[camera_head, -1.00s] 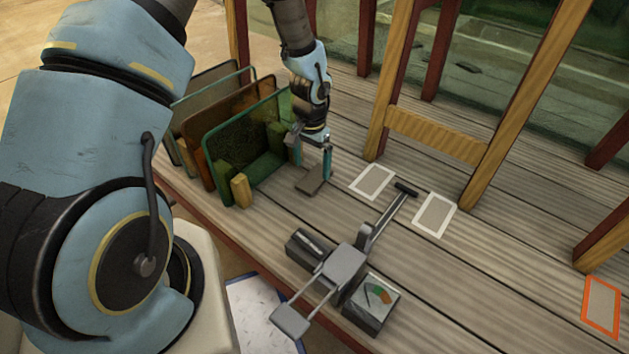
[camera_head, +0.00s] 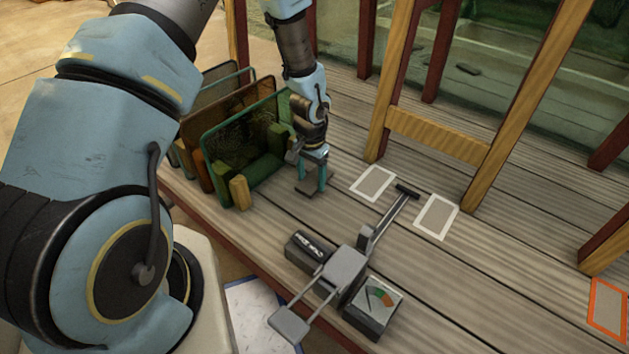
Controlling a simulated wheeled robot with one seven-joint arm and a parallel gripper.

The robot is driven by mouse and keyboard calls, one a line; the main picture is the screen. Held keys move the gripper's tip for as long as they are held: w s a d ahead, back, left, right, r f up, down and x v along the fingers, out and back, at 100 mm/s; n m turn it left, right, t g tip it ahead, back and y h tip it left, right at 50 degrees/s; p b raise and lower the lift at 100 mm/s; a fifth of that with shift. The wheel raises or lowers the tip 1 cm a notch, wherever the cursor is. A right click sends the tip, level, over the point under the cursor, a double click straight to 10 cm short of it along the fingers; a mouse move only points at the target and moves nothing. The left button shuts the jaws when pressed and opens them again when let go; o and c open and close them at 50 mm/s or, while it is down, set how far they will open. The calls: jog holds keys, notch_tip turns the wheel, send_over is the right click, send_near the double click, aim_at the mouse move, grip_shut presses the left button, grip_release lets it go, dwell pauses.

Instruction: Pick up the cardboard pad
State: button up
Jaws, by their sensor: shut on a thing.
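The cardboard pad (camera_head: 308,188) is a small, flat, grey-brown piece low over the plank table, right of the green-framed panel. My gripper (camera_head: 312,182) points down with its teal fingers on either side of the pad and is shut on it. The fingers partly cover the pad. I cannot tell whether the pad touches the planks or is slightly above them.
Framed panels (camera_head: 245,135) stand in a rack with yellow and green blocks just left of my gripper. A metal lever device (camera_head: 345,268) with a dial box (camera_head: 373,305) is in front. White-outlined pads (camera_head: 373,183) and (camera_head: 436,217) and an orange-outlined one (camera_head: 608,309) lie right. A wooden frame (camera_head: 435,135) stands behind.

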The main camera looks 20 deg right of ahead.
jog(key=c, duration=0.5)
